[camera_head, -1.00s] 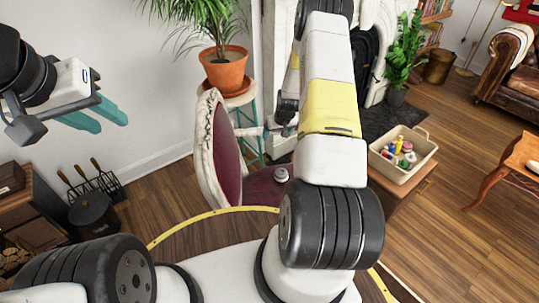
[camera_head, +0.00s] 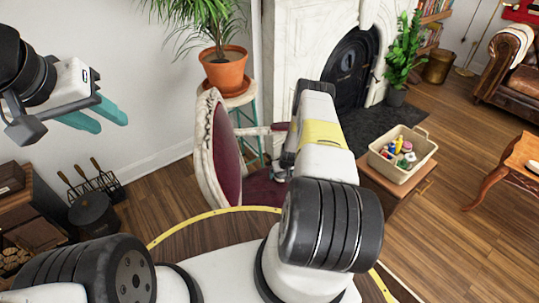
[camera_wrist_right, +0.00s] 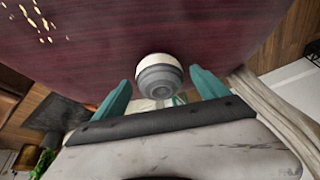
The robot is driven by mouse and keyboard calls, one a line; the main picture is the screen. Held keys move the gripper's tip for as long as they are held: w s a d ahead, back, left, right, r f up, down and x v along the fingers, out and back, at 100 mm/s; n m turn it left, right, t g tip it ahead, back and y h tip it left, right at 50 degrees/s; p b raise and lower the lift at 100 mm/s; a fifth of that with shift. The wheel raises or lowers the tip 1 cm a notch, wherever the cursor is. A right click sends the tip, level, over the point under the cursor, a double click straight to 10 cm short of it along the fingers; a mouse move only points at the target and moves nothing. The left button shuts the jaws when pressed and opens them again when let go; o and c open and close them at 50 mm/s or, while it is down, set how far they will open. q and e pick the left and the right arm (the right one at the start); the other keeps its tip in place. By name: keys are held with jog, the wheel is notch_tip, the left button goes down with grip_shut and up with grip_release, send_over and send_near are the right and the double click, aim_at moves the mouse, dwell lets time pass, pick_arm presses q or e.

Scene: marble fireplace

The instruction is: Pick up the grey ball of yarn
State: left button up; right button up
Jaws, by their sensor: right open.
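A small round thing, grey with an off-white band, lies on the maroon seat of the chair; it looks like the grey ball of yarn (camera_wrist_right: 158,77). In the right wrist view it is just ahead of my open right gripper (camera_wrist_right: 160,84), roughly centred between the teal fingertips. I cannot tell whether the fingers touch it. In the head view my right arm reaches over the seat and hides most of the gripper and the ball. My left gripper (camera_head: 111,123) is open and empty at the upper left, well away from the chair.
The chair's pale frame and maroon backrest (camera_head: 227,150) stand close to the left of my right arm. A potted plant (camera_head: 226,70) on a stool is behind. A beige basket (camera_head: 418,158) with small coloured items stands to the right. Fire tools (camera_head: 92,182) are at left.

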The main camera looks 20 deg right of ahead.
jog(key=shift+x, duration=1)
jog(key=c, duration=1.5)
jog(key=shift+o, duration=0.2)
jog(key=shift+r, duration=0.1)
